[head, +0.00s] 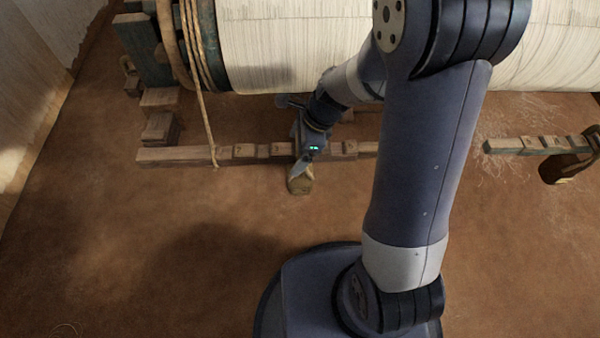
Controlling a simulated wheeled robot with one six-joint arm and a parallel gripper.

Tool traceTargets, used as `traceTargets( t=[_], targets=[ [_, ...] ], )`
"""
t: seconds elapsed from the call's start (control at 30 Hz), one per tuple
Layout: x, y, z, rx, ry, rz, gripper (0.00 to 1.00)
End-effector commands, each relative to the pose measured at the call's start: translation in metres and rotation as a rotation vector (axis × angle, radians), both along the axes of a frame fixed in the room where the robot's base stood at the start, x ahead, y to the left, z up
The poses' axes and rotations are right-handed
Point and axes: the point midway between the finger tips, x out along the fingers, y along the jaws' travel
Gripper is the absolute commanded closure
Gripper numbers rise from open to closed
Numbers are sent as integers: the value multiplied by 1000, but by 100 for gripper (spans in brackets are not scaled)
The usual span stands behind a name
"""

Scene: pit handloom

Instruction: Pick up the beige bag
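A small beige-brown bag (299,186) is on the earth floor just in front of the low wooden beam, in the middle of the head view. My gripper (302,168) points down at it from above, and its tip overlaps the top of the bag in the picture. The fingers are too small and too much in line with the bag to show whether they are open or shut on it, or whether they touch it. The upper part of the bag is partly hidden by my gripper.
The notched wooden beam (200,155) runs along the floor right behind the bag. A big roller wound with pale threads (270,45) lies above and behind. A rope (205,120) hangs at left. A dark brown bag (556,172) is at right. Floor in front is clear.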

Motion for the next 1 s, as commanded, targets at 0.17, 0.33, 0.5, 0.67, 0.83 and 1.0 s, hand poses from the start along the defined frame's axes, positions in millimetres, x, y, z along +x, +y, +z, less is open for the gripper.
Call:
traceTargets(
  t=[0.17, 0.33, 0.5, 0.67, 0.83, 1.0],
  targets=[
    [0, 0, 0, 0, 0, 0, 33],
    [0, 0, 0, 0, 0, 0, 47],
    [0, 0, 0, 0, 0, 0, 61],
    [0, 0, 1, 0, -1, 0, 67],
    [0, 0, 1, 0, -1, 0, 67],
    [1, -2, 6, 0, -1, 0, 67]
  ],
)
